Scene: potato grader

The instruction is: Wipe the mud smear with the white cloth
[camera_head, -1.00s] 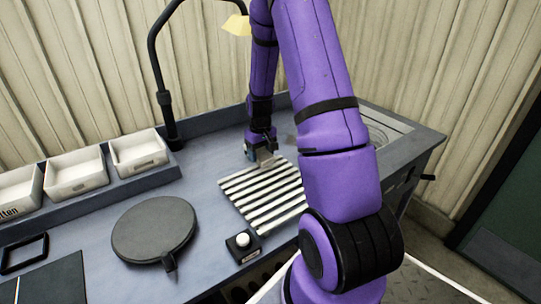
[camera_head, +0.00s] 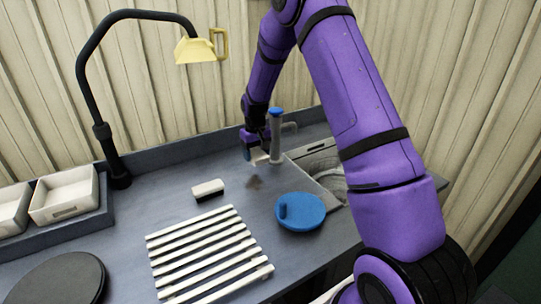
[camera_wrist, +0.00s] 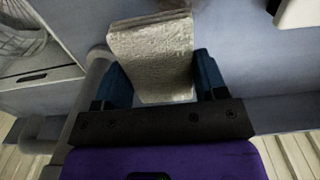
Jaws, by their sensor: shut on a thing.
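The white cloth (camera_wrist: 155,60) is a thick, pale folded pad between my gripper's two blue fingers in the wrist view. My gripper (camera_head: 256,158) is shut on it, near the back of the grey worktop beside a grey post. A pale bit of the cloth (camera_head: 262,158) shows below the fingers in the head view. The mud smear (camera_head: 254,182) is a small brown patch on the worktop, just in front of my gripper and apart from the cloth in the picture. Whether the cloth touches the worktop cannot be told.
The grey post with a blue top (camera_head: 276,140) stands close right of my gripper, before the sink (camera_head: 325,165). A blue round object (camera_head: 300,212) lies right of the smear, a white-and-black block (camera_head: 208,190) left. A white slatted rack (camera_head: 208,252) lies in front.

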